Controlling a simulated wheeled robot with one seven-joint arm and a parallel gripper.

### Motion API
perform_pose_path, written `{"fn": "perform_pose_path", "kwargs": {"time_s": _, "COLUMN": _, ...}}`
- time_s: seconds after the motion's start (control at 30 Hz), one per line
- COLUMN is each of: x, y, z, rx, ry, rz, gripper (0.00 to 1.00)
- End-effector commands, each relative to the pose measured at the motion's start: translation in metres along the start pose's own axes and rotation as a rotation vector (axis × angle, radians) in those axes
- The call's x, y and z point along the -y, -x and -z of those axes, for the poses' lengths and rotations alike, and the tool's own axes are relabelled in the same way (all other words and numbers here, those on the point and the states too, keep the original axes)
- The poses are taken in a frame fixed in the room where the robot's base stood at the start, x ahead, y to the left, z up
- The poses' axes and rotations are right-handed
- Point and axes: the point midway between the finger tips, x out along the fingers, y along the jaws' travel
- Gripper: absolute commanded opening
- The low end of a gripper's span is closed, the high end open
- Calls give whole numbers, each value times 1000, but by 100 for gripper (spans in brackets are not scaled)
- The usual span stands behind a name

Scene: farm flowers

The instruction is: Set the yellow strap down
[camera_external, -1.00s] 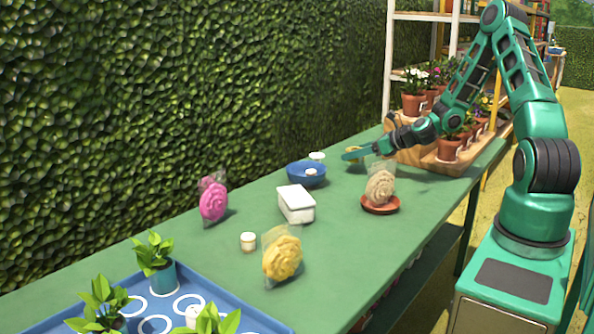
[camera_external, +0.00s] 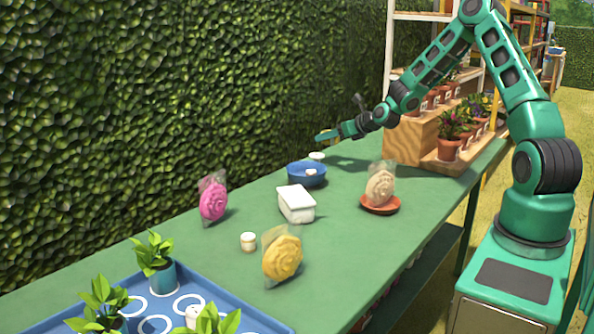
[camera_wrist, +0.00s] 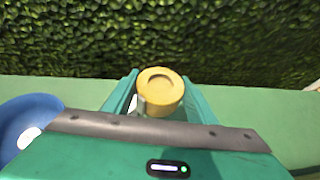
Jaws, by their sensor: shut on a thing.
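The yellow strap, a round coiled roll (camera_wrist: 161,90), sits between the two fingers of my gripper (camera_wrist: 160,84) in the wrist view. My gripper is shut on it. In the outside view my gripper (camera_external: 326,136) is above the far edge of the green table, near the hedge, with a bit of yellow at its tip. The strap appears held above the table. Most of it is hidden by the fingers in the outside view.
A white box (camera_external: 295,204), a red saucer (camera_external: 380,208) with a bagged beige roll (camera_external: 380,187), and pink (camera_external: 213,202) and yellow (camera_external: 283,258) bagged rolls stand nearer. Bare table lies between.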

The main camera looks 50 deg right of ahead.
Motion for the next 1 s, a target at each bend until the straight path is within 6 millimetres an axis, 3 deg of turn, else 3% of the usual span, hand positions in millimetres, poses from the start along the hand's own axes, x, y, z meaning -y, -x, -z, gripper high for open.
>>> {"fn": "perform_pose_path", "kwargs": {"time_s": 0.2, "x": 41, "y": -23, "z": 17, "rx": 1, "ry": -2, "rz": 2, "gripper": 24}}
{"fn": "perform_pose_path", "kwargs": {"time_s": 0.33, "x": 54, "y": -32, "z": 22, "rx": 2, "ry": 0, "rz": 1, "gripper": 24}}
{"fn": "perform_pose_path", "kwargs": {"time_s": 0.57, "x": 59, "y": -38, "z": 31, "rx": 1, "ry": 0, "rz": -1, "gripper": 24}}
{"fn": "perform_pose_path", "kwargs": {"time_s": 0.8, "x": 60, "y": -51, "z": 58, "rx": 2, "ry": 0, "rz": 0, "gripper": 24}}
{"fn": "perform_pose_path", "kwargs": {"time_s": 1.0, "x": 59, "y": -52, "z": 60, "rx": 2, "ry": 1, "rz": 0, "gripper": 24}}
